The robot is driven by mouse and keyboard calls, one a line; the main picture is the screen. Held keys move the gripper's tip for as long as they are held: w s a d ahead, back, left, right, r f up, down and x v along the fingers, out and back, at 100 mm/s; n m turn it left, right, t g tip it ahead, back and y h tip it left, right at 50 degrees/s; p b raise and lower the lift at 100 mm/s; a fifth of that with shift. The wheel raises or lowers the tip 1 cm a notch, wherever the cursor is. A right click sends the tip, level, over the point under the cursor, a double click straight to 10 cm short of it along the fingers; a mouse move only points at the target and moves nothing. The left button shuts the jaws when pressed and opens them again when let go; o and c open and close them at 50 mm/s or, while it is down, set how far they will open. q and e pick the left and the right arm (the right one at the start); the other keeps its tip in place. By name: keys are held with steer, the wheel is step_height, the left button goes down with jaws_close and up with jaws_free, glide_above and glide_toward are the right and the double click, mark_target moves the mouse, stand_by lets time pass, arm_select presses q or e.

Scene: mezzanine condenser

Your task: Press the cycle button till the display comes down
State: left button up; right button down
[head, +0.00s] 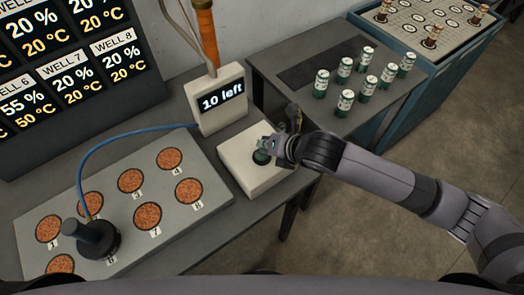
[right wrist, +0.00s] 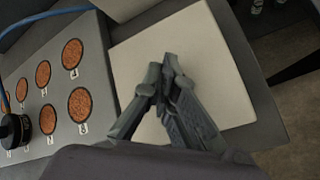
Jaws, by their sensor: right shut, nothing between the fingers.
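The cycle button is a dark green round button (head: 261,158) on top of a low white box (head: 236,150), partly covered by my right gripper. My right gripper (head: 268,148) is shut and empty, its fingertips at the button; I cannot tell whether they touch or press it. In the right wrist view the shut fingertips (right wrist: 165,72) are over the white box top (right wrist: 205,60), and the button is hidden. The display (head: 221,101) behind the box is upright and reads "10 left". My left gripper is not in view.
A grey plate (head: 205,170) with numbered brown round wells lies left of the box, with a black knobbed probe (head: 97,240) on a blue cable. A big screen (head: 75,60) lists well readings. Several green-and-white cans (head: 345,101) stand on the table at the right, near a teal-sided game board.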

steer(key=shift+f, duration=0.65)
stand_by(0.5)
steer(key=shift+r, duration=0.1)
steer(key=shift+r+p, duration=0.95)
steer(key=shift+r, duration=0.1)
step_height(320, 180, up, 5)
steer(key=p, duration=0.5)
steer(key=shift+s+a, duration=0.1)
stand_by(0.7)
